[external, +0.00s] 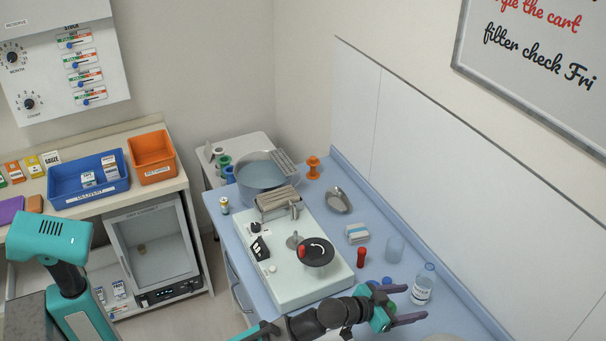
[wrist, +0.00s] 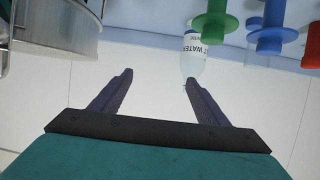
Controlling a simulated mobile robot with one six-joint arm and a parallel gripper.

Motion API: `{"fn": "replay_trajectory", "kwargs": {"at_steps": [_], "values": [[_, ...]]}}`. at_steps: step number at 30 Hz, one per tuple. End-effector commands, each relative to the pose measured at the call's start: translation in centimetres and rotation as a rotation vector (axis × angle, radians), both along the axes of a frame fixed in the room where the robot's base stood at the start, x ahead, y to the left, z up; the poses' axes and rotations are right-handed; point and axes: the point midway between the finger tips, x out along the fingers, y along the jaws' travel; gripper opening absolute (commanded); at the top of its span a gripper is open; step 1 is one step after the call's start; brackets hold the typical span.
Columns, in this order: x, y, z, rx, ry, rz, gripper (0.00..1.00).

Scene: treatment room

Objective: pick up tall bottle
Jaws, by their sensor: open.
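The tall bottle (external: 424,281) is clear with a bluish tint and a white label. It stands upright near the right edge of the blue counter in the external view. In the wrist view the bottle (wrist: 193,58), its label reading WATER, appears upside down just beyond the right fingertip. My gripper (external: 415,302) is open, its dark fingers pointing right beside the bottle. In the wrist view my gripper (wrist: 160,77) has nothing between its fingers. I cannot tell whether a finger touches the bottle.
A clear cup (external: 395,249) and a red cylinder (external: 361,257) stand behind my gripper. In the wrist view, green (wrist: 213,25) and blue (wrist: 270,30) flanged objects and a metal container (wrist: 60,30) are close by.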

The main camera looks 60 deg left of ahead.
Motion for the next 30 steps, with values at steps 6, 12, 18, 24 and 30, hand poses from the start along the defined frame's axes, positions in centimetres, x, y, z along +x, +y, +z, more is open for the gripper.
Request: {"fn": "replay_trajectory", "kwargs": {"at_steps": [6, 12, 18, 24, 30], "values": [[0.4, 5.6, -1.1, 0.013, 0.015, 0.143, 0.69], [0.4, 6.1, -1.2, 0.013, 0.017, 0.156, 0.69], [0.5, 6.0, -1.2, 0.013, 0.017, 0.154, 0.69], [1.5, 6.1, -1.7, 0.015, 0.019, 0.154, 0.69], [3.1, 6.2, -2.0, 0.014, 0.018, 0.154, 0.69]]}}
